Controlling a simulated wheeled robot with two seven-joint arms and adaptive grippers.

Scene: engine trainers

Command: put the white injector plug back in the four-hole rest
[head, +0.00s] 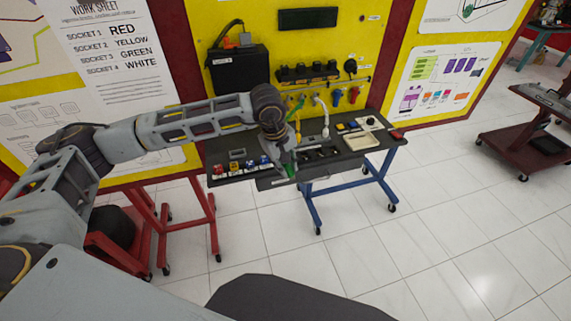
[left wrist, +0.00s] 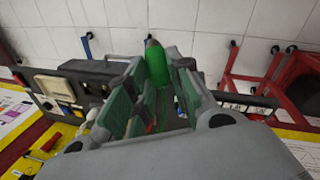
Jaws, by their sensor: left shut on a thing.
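My left gripper (head: 287,168) is over the front edge of the bench, its fingers pointing down. In the left wrist view, the gripper (left wrist: 155,105) is shut on a green cylinder (left wrist: 158,68) with a dark tip. A little of that green also shows in the head view (head: 291,171). A white cable end (head: 325,131) hangs in front of the yellow board, right of the gripper and apart from it; it may be the white plug. A dark block on the bench (head: 322,153) may be the four-hole rest; its holes are too small to make out. My right gripper is out of view.
The dark bench (head: 350,146) has blue legs. Small red, yellow and blue parts (head: 236,168) stand in a row at its left. A pale tray (head: 352,145) lies at the right. Red stands (head: 205,205) are at the left; a dark red cart (head: 520,140) is far right.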

